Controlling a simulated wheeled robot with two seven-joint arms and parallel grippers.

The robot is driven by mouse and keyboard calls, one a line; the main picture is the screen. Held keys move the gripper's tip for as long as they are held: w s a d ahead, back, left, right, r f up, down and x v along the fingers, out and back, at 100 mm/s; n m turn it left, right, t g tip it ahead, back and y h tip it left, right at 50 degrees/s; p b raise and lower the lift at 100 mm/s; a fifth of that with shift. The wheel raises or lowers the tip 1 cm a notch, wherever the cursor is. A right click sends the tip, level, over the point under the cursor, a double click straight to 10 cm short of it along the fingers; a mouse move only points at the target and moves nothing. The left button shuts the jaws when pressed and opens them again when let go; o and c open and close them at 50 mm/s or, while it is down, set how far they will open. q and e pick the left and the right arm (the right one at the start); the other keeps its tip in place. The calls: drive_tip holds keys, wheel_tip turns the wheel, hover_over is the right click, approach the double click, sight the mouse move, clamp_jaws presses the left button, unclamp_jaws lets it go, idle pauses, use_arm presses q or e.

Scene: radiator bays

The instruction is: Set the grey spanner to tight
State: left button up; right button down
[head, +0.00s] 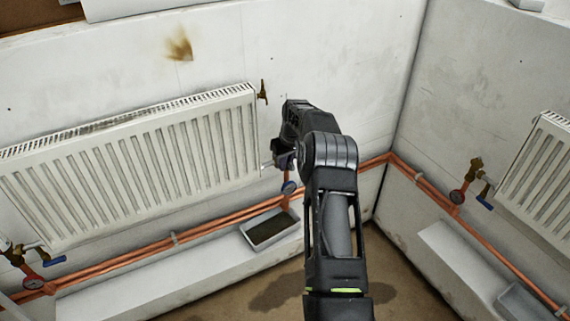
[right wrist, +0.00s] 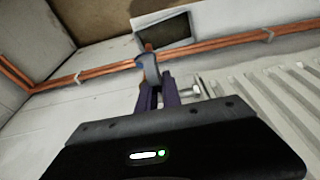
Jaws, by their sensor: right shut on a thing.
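My right gripper (head: 284,162) reaches in beside the lower right corner of the middle radiator, at its pipe fitting. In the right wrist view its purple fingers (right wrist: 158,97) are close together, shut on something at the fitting. That is where the grey spanner appears to be, but the fingers and gripper body hide most of it, and I cannot read its setting. A grey rounded piece (head: 289,187) shows just below the fingers on the copper riser; it also shows beyond the fingertips in the right wrist view (right wrist: 148,70). My left gripper is not in view.
The white radiator (head: 130,165) is close left of the gripper. Copper pipes (head: 120,262) run along the wall, above a grey tray (head: 270,228) on a ledge.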

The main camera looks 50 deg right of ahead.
sight(288, 163)
drive_tip(key=c, duration=1.5)
unclamp_jaws()
drive_tip(key=shift+w, duration=0.1)
drive_tip(key=shift+r, duration=0.45)
drive_tip(key=b+v, duration=0.2)
drive_tip(key=v, duration=0.5)
drive_tip(key=shift+f, duration=0.1)
